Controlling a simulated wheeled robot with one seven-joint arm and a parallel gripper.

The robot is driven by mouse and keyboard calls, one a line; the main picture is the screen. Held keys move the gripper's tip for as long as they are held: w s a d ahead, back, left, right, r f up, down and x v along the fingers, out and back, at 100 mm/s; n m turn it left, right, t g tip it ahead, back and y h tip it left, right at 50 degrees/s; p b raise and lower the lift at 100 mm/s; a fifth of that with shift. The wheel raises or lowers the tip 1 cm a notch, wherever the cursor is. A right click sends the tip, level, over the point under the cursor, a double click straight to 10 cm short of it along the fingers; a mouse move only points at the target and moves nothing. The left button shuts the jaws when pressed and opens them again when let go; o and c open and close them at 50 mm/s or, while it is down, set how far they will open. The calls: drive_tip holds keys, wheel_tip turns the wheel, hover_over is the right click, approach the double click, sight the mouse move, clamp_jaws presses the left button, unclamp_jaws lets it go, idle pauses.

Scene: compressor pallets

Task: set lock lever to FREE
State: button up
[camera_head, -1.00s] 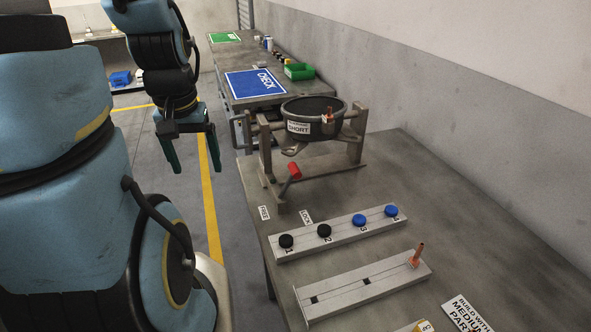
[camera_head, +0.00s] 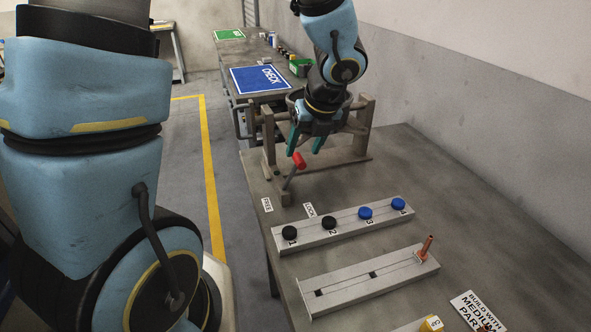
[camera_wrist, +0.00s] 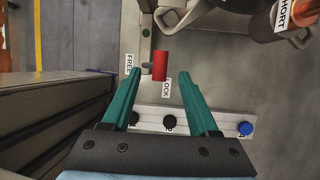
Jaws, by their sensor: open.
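The lock lever is a short metal arm with a red handle (camera_head: 299,160) on the front of the fixture (camera_head: 364,140). In the wrist view the red handle (camera_wrist: 159,66) lies above the fingertips, near the LOCK label (camera_wrist: 167,88), with the FREE label (camera_wrist: 129,64) to its left. In the head view the FREE label (camera_head: 267,205) and LOCK label (camera_head: 309,210) lie on the bench below the lever. My gripper (camera_head: 305,148) is open and empty, with green fingers spread. The handle appears between the finger lines but beyond the tips, apparently not touched.
A rail with black and blue knobs (camera_head: 342,227) lies in front of the fixture. A second rail (camera_head: 368,278) holds an orange peg (camera_head: 427,247). A blue CHECK mat (camera_head: 260,79) lies behind.

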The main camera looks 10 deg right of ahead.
sight(291, 175)
drive_tip(key=b+x, duration=0.1)
drive_tip(key=x, duration=0.8)
drive_tip(key=c, duration=0.9)
clamp_jaws()
drive_tip(key=shift+s+d, duration=0.1)
